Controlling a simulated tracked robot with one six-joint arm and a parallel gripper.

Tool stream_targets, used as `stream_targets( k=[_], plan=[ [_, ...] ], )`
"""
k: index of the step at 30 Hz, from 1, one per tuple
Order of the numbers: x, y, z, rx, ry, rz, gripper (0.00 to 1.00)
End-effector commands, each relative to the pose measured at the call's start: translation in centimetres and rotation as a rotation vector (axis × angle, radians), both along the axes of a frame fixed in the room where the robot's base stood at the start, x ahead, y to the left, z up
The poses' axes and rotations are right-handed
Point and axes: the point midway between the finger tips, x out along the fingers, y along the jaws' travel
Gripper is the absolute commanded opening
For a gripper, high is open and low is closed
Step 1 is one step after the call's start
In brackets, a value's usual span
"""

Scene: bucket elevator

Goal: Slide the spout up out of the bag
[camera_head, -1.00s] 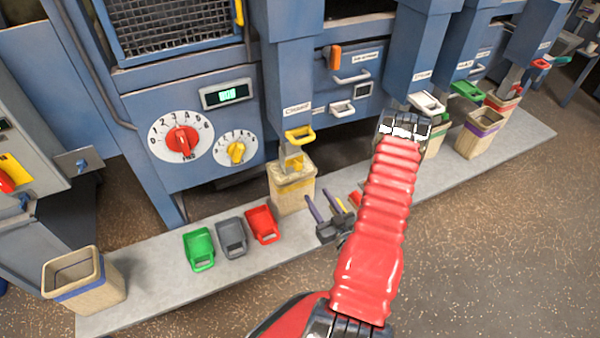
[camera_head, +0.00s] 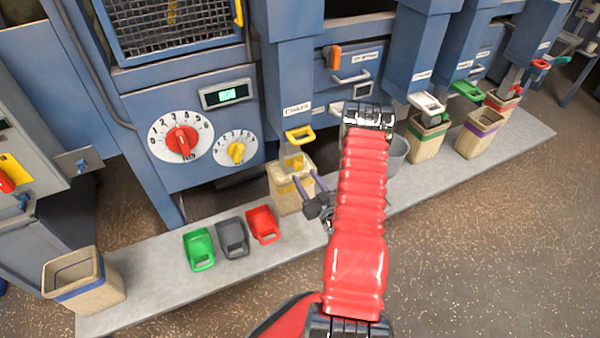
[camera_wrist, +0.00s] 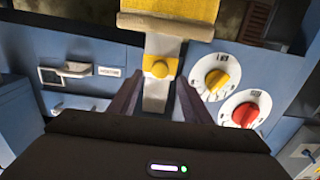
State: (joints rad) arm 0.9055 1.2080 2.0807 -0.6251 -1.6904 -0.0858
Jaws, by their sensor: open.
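The tan bag (camera_head: 290,197) stands on the ledge under the left chute (camera_head: 292,70). A yellow handle (camera_head: 300,134) sits at the chute's mouth. Below it the pale spout (camera_head: 291,152) runs down into the bag's top, where a yellow part shows. My gripper (camera_head: 309,180) is open, in front of the bag's right side in the head view. In the wrist view its dark fingers (camera_wrist: 158,82) stand either side of a pale strip with a yellow knob (camera_wrist: 160,67). A larger yellow piece (camera_wrist: 175,10) lies beyond. I cannot tell whether the fingers touch anything.
Green (camera_head: 199,248), grey (camera_head: 232,237) and red (camera_head: 263,225) scoop-like pieces lie on the ledge (camera_head: 150,290). An open bag (camera_head: 84,283) stands at its left end. Other bags (camera_head: 481,135) stand to the right. My arm hides part of the ledge.

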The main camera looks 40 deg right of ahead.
Motion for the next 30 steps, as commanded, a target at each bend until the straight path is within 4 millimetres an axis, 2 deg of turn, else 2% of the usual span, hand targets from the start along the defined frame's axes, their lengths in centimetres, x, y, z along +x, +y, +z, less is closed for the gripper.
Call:
stream_targets(
  k=[3,9,20,30],
  plan=[
    [1.8,-0.4,0.1,-0.003,-0.002,0.002,0.44],
    [3.7,-1.0,0.0,-0.001,-0.001,0.001,0.44],
    [4.1,-1.2,0.0,0.0,0.0,0.0,0.44],
    [4.1,-1.1,0.0,0.0,0.0,0.0,0.2]
  ],
)
